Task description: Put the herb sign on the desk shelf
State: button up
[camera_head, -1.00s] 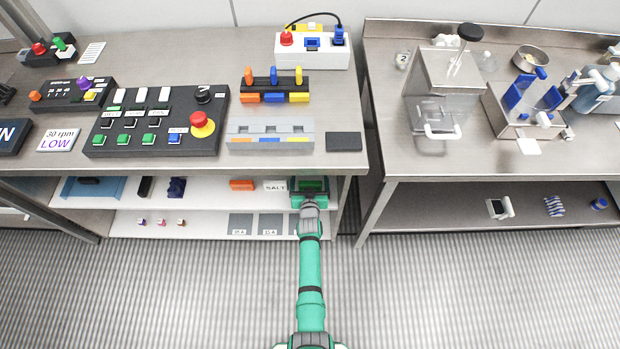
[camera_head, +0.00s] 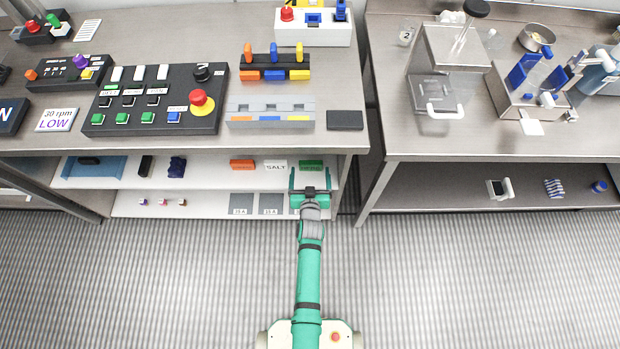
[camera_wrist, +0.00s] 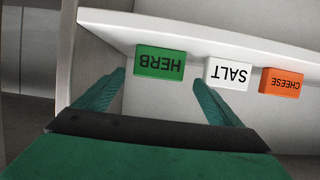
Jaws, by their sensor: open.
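The green herb sign (camera_head: 311,165) lies on the white desk shelf (camera_head: 215,175) under the left desk, at the right end of a row of signs. It also shows in the wrist view (camera_wrist: 159,62), with its lettering upside down. My gripper (camera_head: 310,175) is in front of the shelf with its fingers pointing toward the sign. In the wrist view the two green fingers (camera_wrist: 158,80) are apart and empty, and the sign appears between and beyond their tips. The sign is not held.
The white salt sign (camera_head: 275,165) and orange cheese sign (camera_head: 242,165) lie left of the herb sign. A desk leg (camera_head: 346,190) stands close on the right. A lower shelf (camera_head: 210,206) holds grey plates. The desktop (camera_head: 290,145) overhangs the shelf.

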jog(key=shift+v, duration=1.15)
jog(key=w+r+v, duration=0.1)
jog(key=r+v, duration=0.2)
jog(key=v, duration=3)
jog(key=s+r+t, duration=0.1)
jog(key=s+r, duration=0.5)
jog(key=r, duration=0.5)
jog(key=shift+s+r, duration=0.2)
jog(key=shift+s, duration=0.2)
